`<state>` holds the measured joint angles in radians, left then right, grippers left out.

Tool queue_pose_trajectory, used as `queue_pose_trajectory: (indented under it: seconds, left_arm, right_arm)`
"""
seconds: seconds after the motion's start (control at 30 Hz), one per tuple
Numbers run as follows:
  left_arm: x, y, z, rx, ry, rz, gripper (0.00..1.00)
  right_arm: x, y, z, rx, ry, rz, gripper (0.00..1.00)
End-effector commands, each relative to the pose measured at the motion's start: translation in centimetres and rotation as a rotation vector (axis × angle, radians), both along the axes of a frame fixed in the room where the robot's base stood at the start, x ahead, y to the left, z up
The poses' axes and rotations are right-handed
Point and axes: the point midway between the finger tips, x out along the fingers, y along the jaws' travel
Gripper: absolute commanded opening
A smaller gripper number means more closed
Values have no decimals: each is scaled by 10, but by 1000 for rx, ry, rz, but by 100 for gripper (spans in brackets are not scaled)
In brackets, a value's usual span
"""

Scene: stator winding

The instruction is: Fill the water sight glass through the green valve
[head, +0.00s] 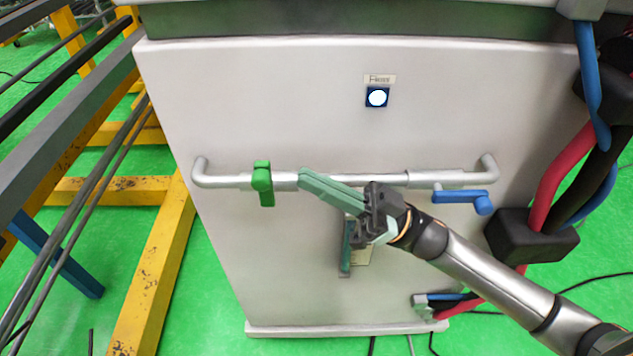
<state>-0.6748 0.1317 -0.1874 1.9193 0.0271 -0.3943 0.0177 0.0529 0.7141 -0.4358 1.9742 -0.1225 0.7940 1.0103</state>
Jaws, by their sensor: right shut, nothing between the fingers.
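The green valve handle (263,183) sits on the left part of a horizontal silver pipe (225,181) on the white cabinet front and points downward. My right gripper (304,178) comes in from the lower right. Its green fingers are shut with nothing between them, and the tips are in front of the pipe, a short way right of the green valve and apart from it. The sight glass (346,250) seems to be the upright green-edged piece below the pipe, partly hidden by my gripper. My left gripper is not in view.
A blue valve handle (460,197) lies sideways on the pipe's right part. A round white indicator (377,97) is above. Red, blue and black hoses (560,175) with a black block run down the right side. A yellow frame (150,270) stands at left.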

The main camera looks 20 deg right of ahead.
Motion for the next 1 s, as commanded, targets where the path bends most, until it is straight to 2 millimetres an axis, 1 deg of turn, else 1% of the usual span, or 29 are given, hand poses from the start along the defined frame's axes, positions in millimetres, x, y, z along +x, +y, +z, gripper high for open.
queue_pose_trajectory:
  seconds: [0.1, 0.13, 0.2, 0.37, 0.5, 0.7, 1.0]
  left_arm:
    - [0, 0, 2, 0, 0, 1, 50]
    - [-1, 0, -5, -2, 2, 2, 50]
    - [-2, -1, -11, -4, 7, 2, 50]
    - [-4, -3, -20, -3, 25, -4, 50]
    - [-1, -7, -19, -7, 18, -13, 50]
    - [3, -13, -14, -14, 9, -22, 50]
    - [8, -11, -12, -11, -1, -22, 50]
  right_arm:
    - [1, -3, 1, -2, 1, -1, 0]
    - [-1, -10, -11, -5, 7, -3, 0]
    - [-6, -25, -23, -5, 6, -2, 0]
    - [-15, -51, -42, -5, 5, -3, 0]
    - [-21, -67, -53, -3, 4, -2, 0]
    - [-24, -77, -59, 0, 1, -1, 0]
    - [-25, -77, -59, 0, 0, 0, 0]
